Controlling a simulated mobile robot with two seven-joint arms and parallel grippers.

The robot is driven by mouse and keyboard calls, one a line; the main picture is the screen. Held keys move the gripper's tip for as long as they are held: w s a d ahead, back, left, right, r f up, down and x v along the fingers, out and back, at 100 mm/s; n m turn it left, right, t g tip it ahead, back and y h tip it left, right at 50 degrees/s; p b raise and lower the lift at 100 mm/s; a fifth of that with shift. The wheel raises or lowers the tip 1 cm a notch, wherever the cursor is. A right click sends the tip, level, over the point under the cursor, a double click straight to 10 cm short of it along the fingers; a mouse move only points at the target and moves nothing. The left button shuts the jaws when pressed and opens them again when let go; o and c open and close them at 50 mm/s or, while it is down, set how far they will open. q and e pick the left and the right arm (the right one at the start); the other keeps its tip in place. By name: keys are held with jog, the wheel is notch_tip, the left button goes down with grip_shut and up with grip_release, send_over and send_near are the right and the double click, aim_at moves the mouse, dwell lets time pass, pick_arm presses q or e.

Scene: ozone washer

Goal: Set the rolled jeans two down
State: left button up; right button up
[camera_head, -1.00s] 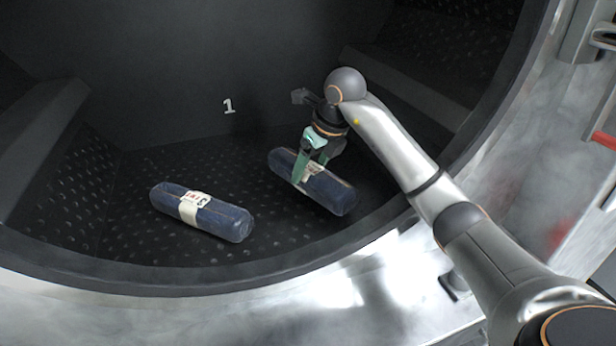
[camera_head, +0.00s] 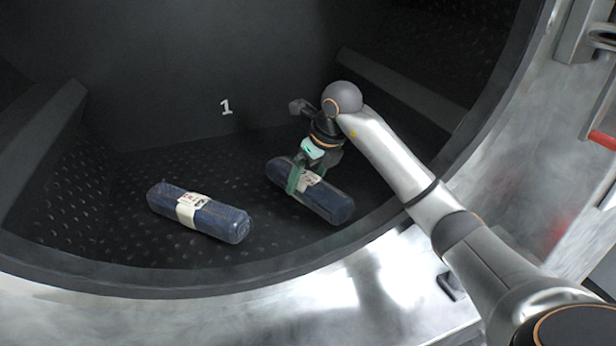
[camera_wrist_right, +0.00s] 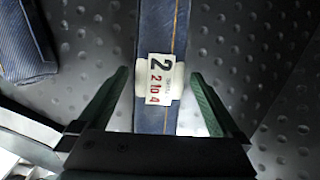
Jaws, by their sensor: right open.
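The rolled jeans two (camera_head: 330,203) is a dark blue roll with a white band, lying on the right part of the drum floor. Its label reads 2 in the right wrist view (camera_wrist_right: 158,82). My right gripper (camera_head: 304,178) is above it with its green fingers reaching down on both sides of the band. In the right wrist view the fingers (camera_wrist_right: 160,76) are open, with gaps between them and the roll. My left gripper is in neither current view.
Another rolled jeans (camera_head: 222,221) with a white band lies to the left on the studded drum floor (camera_head: 120,235). The metal drum rim (camera_head: 300,285) curves along the front. Dark raised ribs (camera_head: 405,90) stand at both sides. Bare floor lies between the rolls.

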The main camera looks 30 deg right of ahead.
jog(key=v, duration=1.1)
jog(key=shift+s+r, duration=0.2)
jog(key=shift+r, duration=0.1)
